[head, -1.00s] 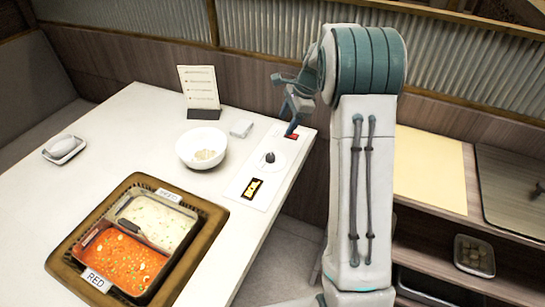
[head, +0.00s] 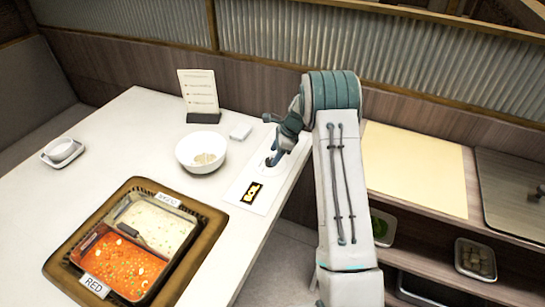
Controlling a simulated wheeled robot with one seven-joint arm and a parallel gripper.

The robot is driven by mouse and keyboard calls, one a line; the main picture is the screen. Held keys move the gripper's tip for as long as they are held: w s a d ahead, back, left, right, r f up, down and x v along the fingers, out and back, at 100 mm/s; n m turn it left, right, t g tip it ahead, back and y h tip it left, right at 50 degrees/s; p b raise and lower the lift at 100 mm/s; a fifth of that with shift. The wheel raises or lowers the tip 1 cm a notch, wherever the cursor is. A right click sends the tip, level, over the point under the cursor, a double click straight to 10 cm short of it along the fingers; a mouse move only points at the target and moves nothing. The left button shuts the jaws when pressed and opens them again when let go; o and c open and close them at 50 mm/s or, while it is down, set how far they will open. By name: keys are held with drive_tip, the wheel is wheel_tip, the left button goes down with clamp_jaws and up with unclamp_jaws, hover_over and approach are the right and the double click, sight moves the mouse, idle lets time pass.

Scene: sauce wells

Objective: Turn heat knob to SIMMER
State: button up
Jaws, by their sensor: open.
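The control panel (head: 263,207) is a pale strip on the right side of the table. The heat knob, a small dark knob on a round dial in the earlier frame, is now mostly hidden behind my gripper (head: 273,160). My gripper is open and low over the dial, its fingers pointing down at the knob. I cannot tell whether the fingers touch it. A small display (head: 252,192) with yellow marks sits at the near end of the panel; its text is too small to read surely. No SIMMER mark is readable.
A divided pot with red broth (head: 120,262) and white broth (head: 165,224) sits left of the panel.

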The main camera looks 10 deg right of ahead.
sight(271, 159)
drive_tip(key=shift+x, duration=1.5)
drive_tip(key=shift+c, duration=0.3)
drive_tip(key=c, duration=0.9)
drive_tip(key=shift+n, duration=0.4)
drive_tip(key=n+g+b, duration=0.1)
drive_tip(key=n, duration=0.2)
drive_tip(key=shift+w+d+n+g+b, duration=0.1)
drive_tip(key=shift+w+n+g+b, duration=0.1)
drive_tip(key=shift+n+g+b, duration=0.2)
drive_tip(key=n+g, duration=0.1)
drive_tip(key=n, duration=0.1)
drive_tip(key=n+b, duration=0.1)
drive_tip(key=n, duration=0.2)
drive_tip(key=shift+w+g, duration=0.2)
drive_tip(key=shift+g, duration=0.2)
drive_tip(key=shift+r, duration=0.1)
